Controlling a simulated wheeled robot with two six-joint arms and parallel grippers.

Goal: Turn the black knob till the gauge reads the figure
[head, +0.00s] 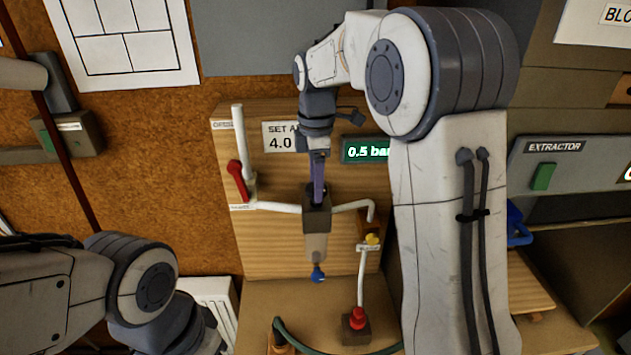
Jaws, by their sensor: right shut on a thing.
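The gauge (366,151) is a dark display with lit figures that read "0.5 bar"; my right arm covers its right edge. A white card (281,136) left of it reads "SET A..." and "4.0", partly hidden by my right wrist. The black knob (309,190) sits on top of the regulator body (316,226), in the white pipe line on the wooden panel. My right gripper (318,186) reaches down from above and is shut on the black knob, covering much of it. My left arm is at the lower left; its gripper is not in view.
A red lever (239,181) is on the pipe left of the regulator. A blue part (318,273) hangs below it. A yellow piece (372,240) and a red fitting (357,318) are lower right. The extractor box (545,165) with a green switch is at right.

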